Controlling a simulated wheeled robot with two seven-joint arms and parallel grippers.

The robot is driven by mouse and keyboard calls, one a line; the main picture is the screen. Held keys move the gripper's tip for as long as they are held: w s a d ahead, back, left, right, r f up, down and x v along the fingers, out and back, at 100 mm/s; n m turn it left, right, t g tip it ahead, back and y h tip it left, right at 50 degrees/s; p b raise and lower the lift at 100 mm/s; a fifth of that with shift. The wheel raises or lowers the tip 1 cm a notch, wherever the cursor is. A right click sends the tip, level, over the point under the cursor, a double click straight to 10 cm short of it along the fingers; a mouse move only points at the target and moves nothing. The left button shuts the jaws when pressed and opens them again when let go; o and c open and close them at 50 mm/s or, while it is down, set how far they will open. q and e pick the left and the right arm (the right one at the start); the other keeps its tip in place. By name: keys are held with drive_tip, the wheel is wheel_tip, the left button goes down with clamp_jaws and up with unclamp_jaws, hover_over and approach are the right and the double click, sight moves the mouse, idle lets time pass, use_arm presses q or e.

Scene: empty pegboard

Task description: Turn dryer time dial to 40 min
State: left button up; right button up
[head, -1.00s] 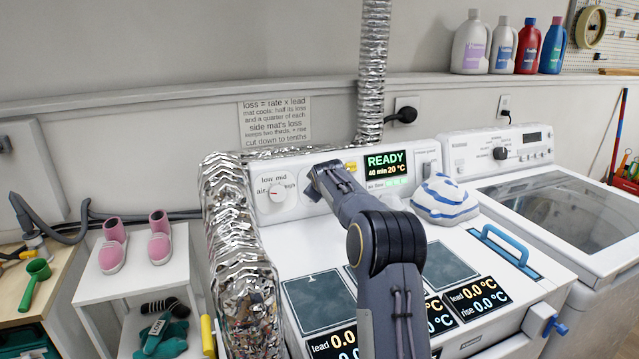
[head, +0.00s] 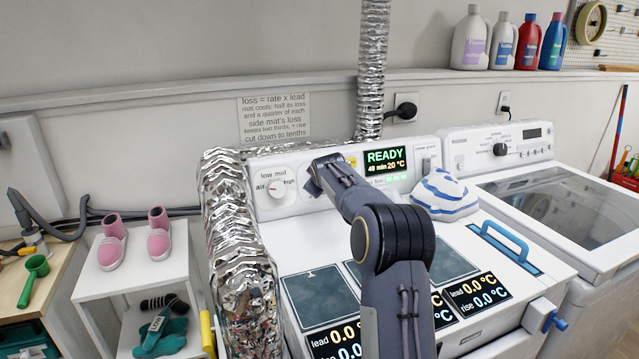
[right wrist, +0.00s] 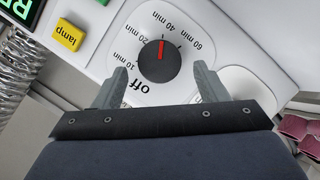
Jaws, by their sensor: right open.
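The dryer time dial is a round dark knob (right wrist: 160,62) with a red pointer, on the white panel in the right wrist view. Its pointer points up, toward the "40 min" mark. "Off", 10, 20 and 60 min labels surround it. My right gripper (right wrist: 160,70) is open, with one finger on each side of the dial and visible gaps. In the head view my right gripper (head: 318,178) is at the panel and hides the dial. The dryer's display (head: 385,161) reads READY, 40 min, 20 °C. My left gripper is not in view.
A white heat dial (head: 275,188) sits left of my gripper. A yellow lamp button (right wrist: 69,34) is near the display. A foil duct (head: 228,230) stands at the dryer's left. A blue-and-white striped cloth (head: 443,195) and a blue handle (head: 505,245) are on top.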

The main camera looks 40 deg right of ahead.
drive_tip(key=b+v, duration=0.1)
drive_tip(key=v, duration=0.5)
drive_tip(key=shift+s, duration=0.1)
idle(0.3)
